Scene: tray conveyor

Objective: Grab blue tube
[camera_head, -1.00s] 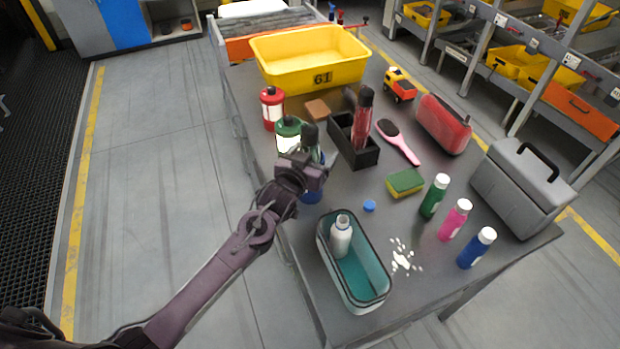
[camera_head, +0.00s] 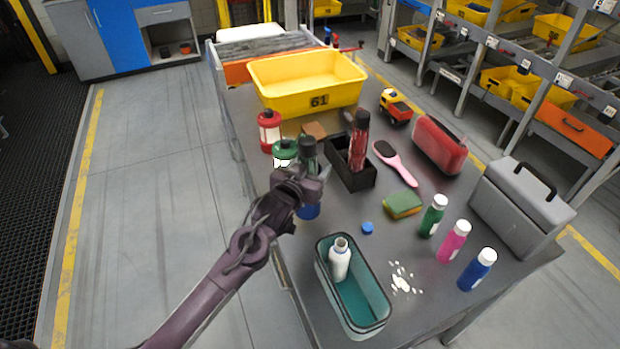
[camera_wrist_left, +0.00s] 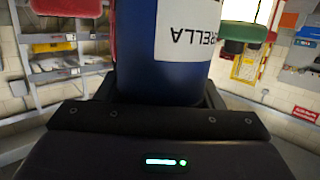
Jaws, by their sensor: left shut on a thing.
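A blue tube with a white label (camera_wrist_left: 168,72) fills the middle of the left wrist view, its lettering upside down. My left gripper (camera_head: 305,183) is shut on it, at the left edge of the table. In the head view only a blue part of the tube (camera_head: 309,211) shows below my gripper; the rest is hidden. I cannot tell whether it touches the tabletop. A smaller blue bottle with a white cap (camera_head: 477,270) stands at the table's front right. My right gripper is not in view.
Red (camera_head: 268,132) and green (camera_head: 285,153) containers stand close behind my gripper. A black box with a red bottle (camera_head: 358,148) is to its right. A teal bin (camera_head: 384,322) holding a white bottle is in front, beside a white spill (camera_head: 402,277).

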